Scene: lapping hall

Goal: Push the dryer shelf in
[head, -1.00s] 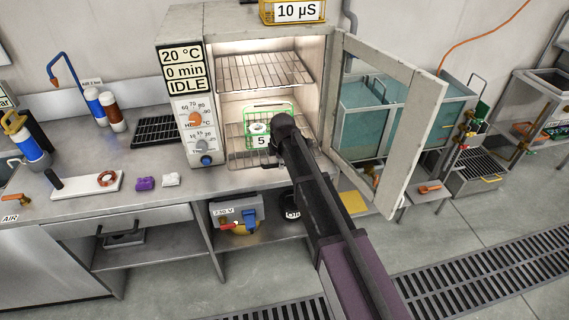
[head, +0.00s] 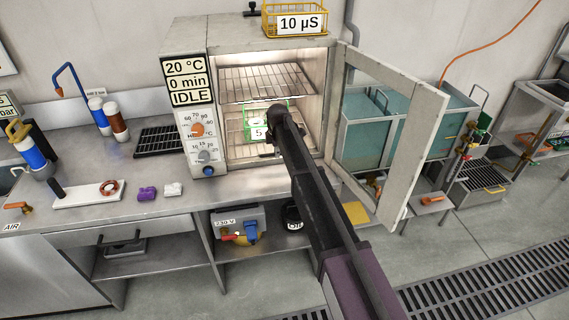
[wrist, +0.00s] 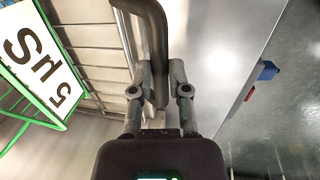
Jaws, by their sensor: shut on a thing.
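The dryer (head: 184,40) has its glazed door (head: 428,125) swung open to the right. Its lower wire shelf (head: 236,150) carries a green wire basket (head: 283,104) marked 5 µS. My gripper (head: 272,150) reaches into the opening at the front of this shelf, and my arm hides part of the shelf and basket. In the wrist view my gripper (wrist: 161,75) is shut on a dark bent handle (wrist: 152,28) beside the shelf wires (wrist: 98,58). The basket (wrist: 38,55) stands to its left there, apart from the fingers.
An upper wire shelf (head: 265,82) is empty. A yellow basket (head: 275,22) marked 10 µS stands on the dryer. The open door stands close to the right of my arm. A black rack (head: 158,141) lies on the bench to the left. The display reads 20 °C, 0 min, IDLE.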

